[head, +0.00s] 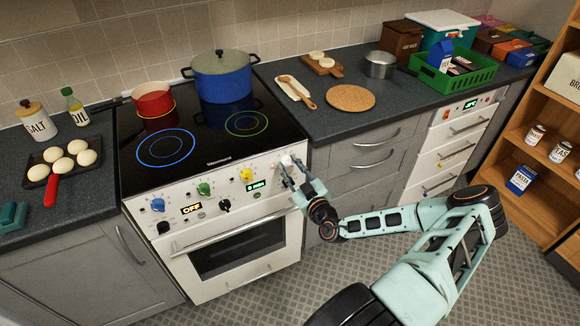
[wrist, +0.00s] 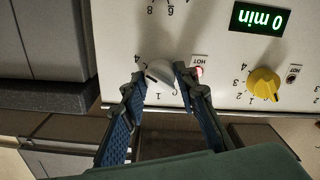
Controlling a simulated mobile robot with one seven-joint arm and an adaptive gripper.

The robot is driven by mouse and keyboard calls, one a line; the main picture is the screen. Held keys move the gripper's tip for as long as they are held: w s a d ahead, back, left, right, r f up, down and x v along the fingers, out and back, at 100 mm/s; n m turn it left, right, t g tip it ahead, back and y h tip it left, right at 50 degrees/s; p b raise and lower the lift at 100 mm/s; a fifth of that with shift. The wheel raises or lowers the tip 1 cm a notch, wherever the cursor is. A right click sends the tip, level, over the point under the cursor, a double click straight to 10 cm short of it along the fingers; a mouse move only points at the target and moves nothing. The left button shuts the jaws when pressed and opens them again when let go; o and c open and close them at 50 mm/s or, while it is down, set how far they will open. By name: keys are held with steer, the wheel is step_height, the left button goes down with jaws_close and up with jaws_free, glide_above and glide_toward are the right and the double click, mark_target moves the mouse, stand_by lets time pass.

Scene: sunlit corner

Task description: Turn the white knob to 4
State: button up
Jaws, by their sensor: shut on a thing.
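The white knob (wrist: 161,72) sits on the stove's white front panel, with dial numbers printed around it. The wrist view shows the panel upside down. My gripper (wrist: 160,80) has one finger on each side of the knob and is shut on it. In the head view the knob (head: 286,160) is at the upper right of the stove front, and my gripper (head: 290,170) reaches it from the right. The fingers hide part of the dial, and I cannot tell exactly which number the knob points to.
A yellow knob (wrist: 264,84) and a green "0 min" display (wrist: 260,19) are beside it on the panel. The stove (head: 235,235) also has green, blue and black knobs and an oven door handle below. A blue pot (head: 225,78) and a red pot (head: 153,101) stand on the cooktop.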

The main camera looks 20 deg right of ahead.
steer(key=o, duration=1.2)
steer(key=shift+c, duration=0.2)
steer(key=s, duration=1.2)
steer(key=shift+d, duration=0.2)
